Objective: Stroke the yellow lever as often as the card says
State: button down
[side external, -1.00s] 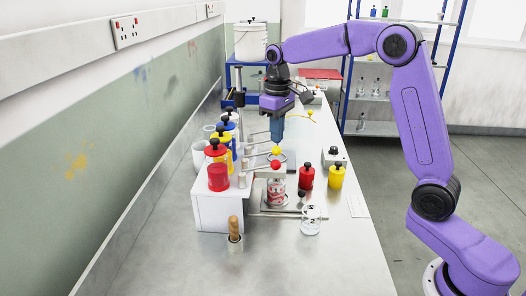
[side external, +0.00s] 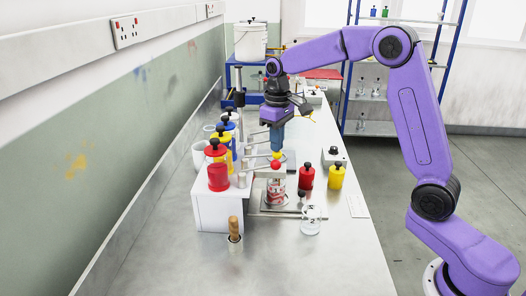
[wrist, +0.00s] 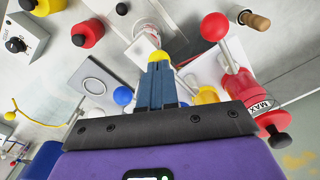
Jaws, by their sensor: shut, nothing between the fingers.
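The yellow lever's ball knob (side external: 276,155) sits on a thin arm reaching out from the white dispenser block (side external: 212,210). My gripper (side external: 277,148) is shut and empty, pointing down with its fingertips right over the yellow knob and seemingly touching it. In the wrist view my gripper (wrist: 158,68) covers part of the yellow knob (wrist: 158,55). The red lever's knob (side external: 275,165) is just in front, and it also shows in the wrist view (wrist: 215,26). A white card (side external: 357,205) lies at the table's right edge; its writing is unreadable.
Red (side external: 217,170), yellow and blue reservoirs stand on the block. A jar (side external: 277,193) with red and white markings stands below the levers.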

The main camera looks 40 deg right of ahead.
jog(key=shift+f, duration=1.6)
jog(key=shift+r, duration=3.05)
jog(key=shift+f, duration=0.2)
jog(key=shift+f, duration=2.85)
jog(key=shift+r, duration=3.05)
